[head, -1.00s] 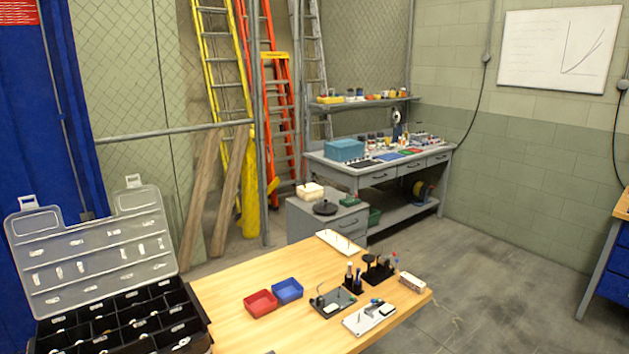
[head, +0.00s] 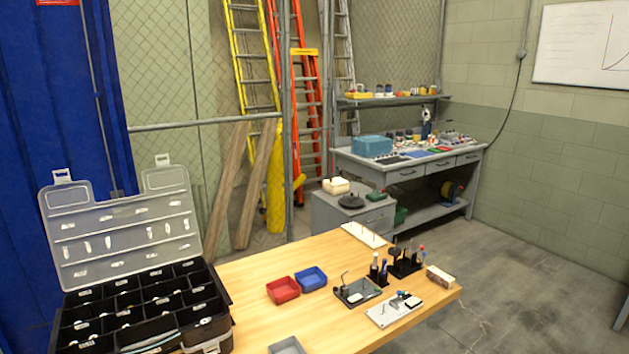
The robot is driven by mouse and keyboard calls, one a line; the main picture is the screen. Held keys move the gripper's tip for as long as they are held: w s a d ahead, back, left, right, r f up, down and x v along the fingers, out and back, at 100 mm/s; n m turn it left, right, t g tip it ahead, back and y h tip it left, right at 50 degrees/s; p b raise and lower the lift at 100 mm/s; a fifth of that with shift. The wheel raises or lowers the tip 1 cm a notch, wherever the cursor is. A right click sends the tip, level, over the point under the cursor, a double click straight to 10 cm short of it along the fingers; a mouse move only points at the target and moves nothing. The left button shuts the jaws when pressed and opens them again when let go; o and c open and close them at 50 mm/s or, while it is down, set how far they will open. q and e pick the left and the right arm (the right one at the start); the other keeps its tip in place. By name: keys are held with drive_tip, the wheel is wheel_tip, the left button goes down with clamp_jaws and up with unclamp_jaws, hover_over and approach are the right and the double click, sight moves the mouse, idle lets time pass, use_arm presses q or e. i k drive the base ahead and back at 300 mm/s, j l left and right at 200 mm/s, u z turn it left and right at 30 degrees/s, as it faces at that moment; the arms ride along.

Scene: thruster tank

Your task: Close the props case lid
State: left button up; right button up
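The props case (head: 225,297) stands at the left end of the wooden table. It is black with many compartments, several of them labelled and holding small items. Its translucent grey lid (head: 122,236) stands open, tilted up and back behind the case, with two latch tabs on its upper edge. A pale latch shows at the front of the case, at the bottom of the picture. Neither of my grippers is in the head view.
On the wooden table (head: 245,315) are a red tray (head: 283,290), a blue tray (head: 312,279), a grey tray (head: 287,346), and small tool stands toward the right. Bare tabletop lies right of the case. A grey workbench (head: 407,165) and ladders stand behind.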

sight(92, 242)
drive_tip(key=i+j+u, duration=0.2)
drive_tip(key=u, duration=0.2)
drive_tip(key=i+j+u, duration=0.15)
drive_tip(key=u, duration=0.25)
drive_tip(key=i+u, duration=0.3)
drive_tip(key=u, duration=0.15)
